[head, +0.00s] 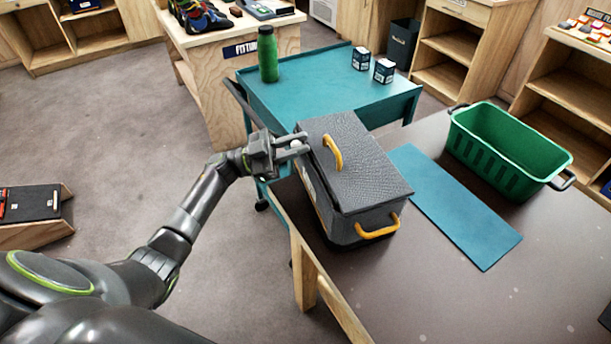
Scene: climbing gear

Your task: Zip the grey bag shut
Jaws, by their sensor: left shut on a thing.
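The grey bag (362,168) stands on the dark table, near its left edge. Its textured lid lies down over the body, with a yellow handle (333,152) on top and another yellow handle (378,230) on the near end. My left gripper (297,148) is at the bag's far left corner, shut on a small pale thing, which looks like the zip pull (297,144). The fingers hide most of it. How far the zip seam is closed is too small to tell. My right gripper is not in view.
A blue mat (455,205) lies right of the bag, and a green basket (508,150) stands beyond it. A teal cart (315,95) behind holds a green bottle (267,53) and two small boxes (373,64).

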